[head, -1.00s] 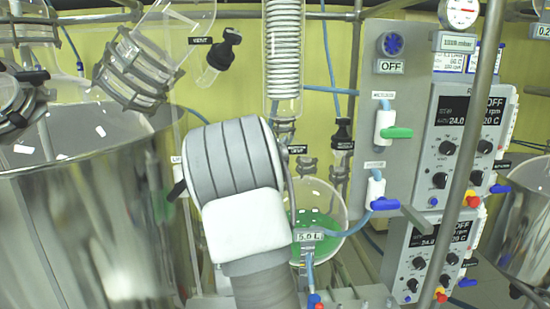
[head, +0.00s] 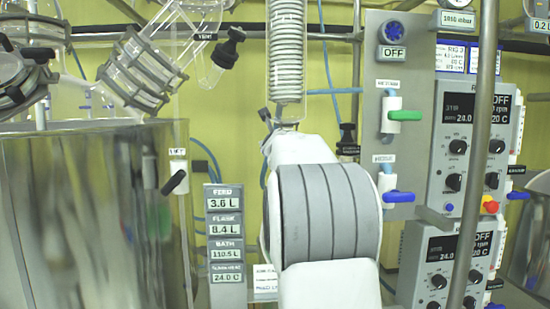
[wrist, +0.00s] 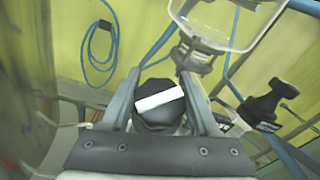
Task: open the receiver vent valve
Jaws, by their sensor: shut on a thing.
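A black knob (wrist: 158,119) with a white bar across its face sits between the fingers of my gripper (wrist: 158,84) in the wrist view. The fingers are shut on its sides. The knob's label is not seen, so I cannot tell from the picture which valve it is. In the head view my arm covers the gripper, the knob and the green-filled receiver flask. A clear glass vessel (wrist: 236,32) with a clamp below it is just beyond the right finger in the wrist view.
Another black valve (wrist: 271,101) with a label stands to the right in the wrist view. A coiled blue hose (wrist: 93,57) hangs at the left. In the head view, green (head: 405,115) and blue (head: 398,197) handled valves are on the grey panel, right of my arm. A large steel vessel (head: 70,220) is at left.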

